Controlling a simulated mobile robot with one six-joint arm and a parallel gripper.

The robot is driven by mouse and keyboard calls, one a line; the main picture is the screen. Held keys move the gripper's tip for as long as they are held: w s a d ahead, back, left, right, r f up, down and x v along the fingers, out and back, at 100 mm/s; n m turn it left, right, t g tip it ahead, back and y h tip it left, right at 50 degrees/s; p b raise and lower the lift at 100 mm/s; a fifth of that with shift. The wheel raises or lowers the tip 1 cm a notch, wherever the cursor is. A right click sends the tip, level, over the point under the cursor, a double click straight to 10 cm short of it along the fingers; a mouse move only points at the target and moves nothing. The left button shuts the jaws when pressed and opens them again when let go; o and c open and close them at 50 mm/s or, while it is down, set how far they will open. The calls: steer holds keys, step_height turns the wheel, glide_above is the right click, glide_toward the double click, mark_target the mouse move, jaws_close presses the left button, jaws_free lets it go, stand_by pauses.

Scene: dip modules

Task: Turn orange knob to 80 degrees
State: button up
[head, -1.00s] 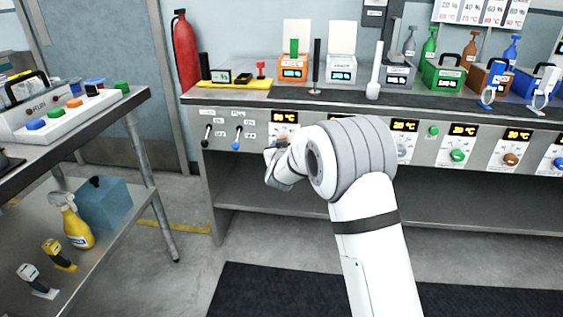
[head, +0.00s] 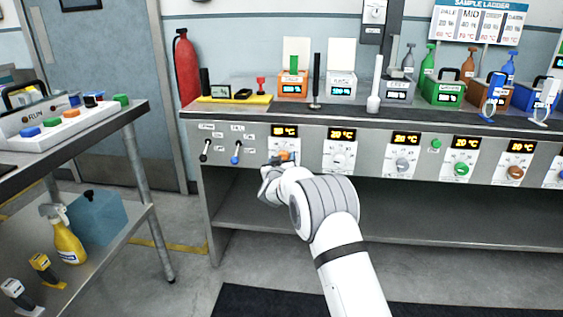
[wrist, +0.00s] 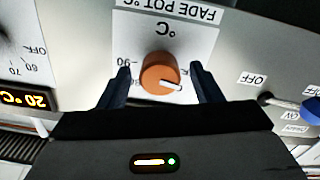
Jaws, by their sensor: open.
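The orange knob (wrist: 161,74) sits on a white dial plate lettered "FADE POT °C", which appears upside down in the wrist view. Its pale pointer points to the right in that view, and most of its scale is hidden. My gripper (wrist: 161,88) is open, with one dark finger on each side of the knob and a gap showing on both sides. In the head view the knob (head: 283,156) is partly visible behind my gripper (head: 272,166). The display (head: 285,131) above it reads about 20 °C.
Other knobs, including a white one (head: 340,161) and a green one (head: 462,169), line the panel to the right. A black lever (head: 204,150) and a blue lever (head: 236,153) are to the left. A side table (head: 110,125) stands at far left.

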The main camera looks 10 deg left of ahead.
steer(key=shift+c, duration=0.5)
steer(key=c, duration=0.9)
steer(key=shift+m, duration=0.3)
steer(key=shift+f+m+b, duration=0.15)
steer(key=shift+m+b, duration=5.65)
steer(key=shift+m, duration=5.8)
